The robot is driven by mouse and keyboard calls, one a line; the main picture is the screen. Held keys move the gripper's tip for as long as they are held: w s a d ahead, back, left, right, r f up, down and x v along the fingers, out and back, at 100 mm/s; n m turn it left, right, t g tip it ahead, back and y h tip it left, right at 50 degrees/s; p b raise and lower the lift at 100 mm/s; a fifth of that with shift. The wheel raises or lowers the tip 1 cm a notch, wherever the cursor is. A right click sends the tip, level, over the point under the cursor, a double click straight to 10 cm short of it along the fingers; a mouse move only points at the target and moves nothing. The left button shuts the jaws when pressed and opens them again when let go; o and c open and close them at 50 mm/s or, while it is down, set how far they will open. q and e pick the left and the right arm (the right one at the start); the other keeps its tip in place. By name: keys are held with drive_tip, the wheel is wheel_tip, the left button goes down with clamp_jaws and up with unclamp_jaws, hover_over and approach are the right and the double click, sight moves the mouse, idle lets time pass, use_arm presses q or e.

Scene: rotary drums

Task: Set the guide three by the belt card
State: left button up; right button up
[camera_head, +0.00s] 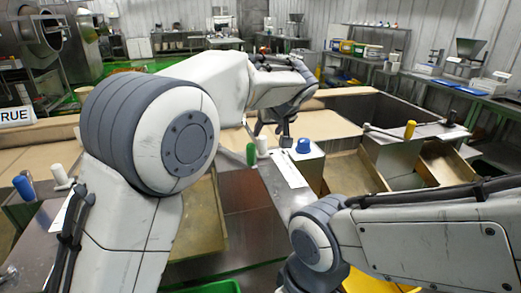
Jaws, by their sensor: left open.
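A white card (288,170) with small unreadable marks lies on a grey metal deck at the centre. Near it stand a green-topped handle (251,154), a white peg (262,144) and a blue knob (302,146) on a pale block. My left gripper (275,137) is open just behind these, pointing down; it looks empty, and contact with the peg or knob cannot be told. Other handles show: a yellow one (409,130) at right and a blue one (24,188) at left. I cannot tell which part is guide three.
Tan bins with metal walls (352,172) lie right of the deck. My left arm hides much of the left deck. Benches (455,88) stand behind at right.

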sight(261, 141)
use_arm(q)
drive_tip(key=shift+w+a+f, duration=0.1)
drive_tip(key=shift+w+f, duration=0.4)
drive_tip(key=shift+w, duration=0.3)
drive_tip(key=shift+w+a+f, duration=0.1)
drive_tip(key=shift+w+f, duration=0.05)
drive_tip(key=shift+w, duration=0.15)
drive_tip(key=p+x, duration=0.1)
drive_tip(key=x, duration=0.8)
drive_tip(key=shift+w+a+p, duration=0.1)
drive_tip(key=shift+w+p, duration=0.1)
drive_tip(key=shift+p, duration=0.1)
use_arm(e)
drive_tip(key=shift+r, duration=0.35)
use_arm(q)
clamp_jaws()
